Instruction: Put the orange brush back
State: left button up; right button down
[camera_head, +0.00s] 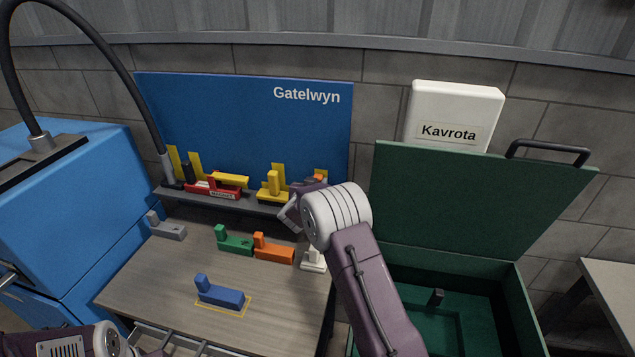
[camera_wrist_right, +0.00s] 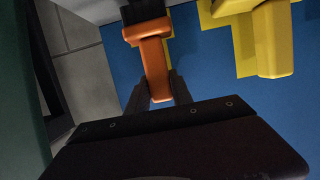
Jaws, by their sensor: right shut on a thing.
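The orange brush shows as a small orange patch at my right gripper in the head view (camera_head: 320,178). In the right wrist view its orange handle (camera_wrist_right: 155,68) lies between the two dark fingers of my right gripper (camera_wrist_right: 160,92), which is shut on it. A dark part is at the handle's far end. In the head view my right gripper (camera_head: 308,186) is at the right end of the dark shelf (camera_head: 255,207), in front of the blue board (camera_head: 240,120). A yellow shape on the board is beside the brush. My left arm shows at bottom left; its fingers are unclear.
A yellow tool (camera_head: 273,188) and a red tool (camera_head: 212,188) are on the shelf. Grey (camera_head: 167,229), green (camera_head: 234,242), orange (camera_head: 273,249) and blue (camera_head: 219,294) blocks lie on the table (camera_head: 150,275). An open green case (camera_head: 525,300) stands at right.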

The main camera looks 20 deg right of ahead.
jog(key=shift+s+f, duration=0.1)
jog(key=shift+f, duration=0.3)
jog(key=c, duration=1.1)
grip_release()
jog(key=shift+r+b, duration=0.1)
jog(key=shift+b, duration=0.35)
jog(key=b+v, duration=0.2)
jog(key=v, duration=0.7)
jog(key=shift+s, duration=0.15)
